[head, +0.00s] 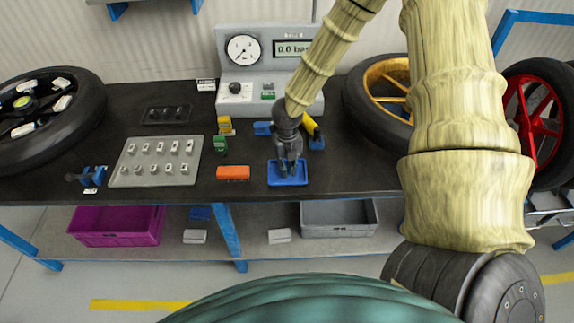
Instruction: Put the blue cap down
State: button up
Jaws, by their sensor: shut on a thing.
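My gripper (289,168) points down over the small blue tray (289,183) near the front edge of the black bench. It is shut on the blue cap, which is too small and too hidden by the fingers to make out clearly. The fingertips are inside the tray's outline in the head view. I cannot tell whether the cap touches the tray floor.
A gauge unit (270,68) stands behind; a gold-rimmed wheel (388,88) is at right.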

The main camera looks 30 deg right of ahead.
jog(key=shift+f, duration=0.2)
jog(key=o, duration=0.6)
jog(key=shift+o, duration=0.2)
jog(key=shift+r, duration=0.1)
notch_tip(320, 180, up, 12)
jog(key=b, duration=0.1)
dwell(0.5)
dwell(0.5)
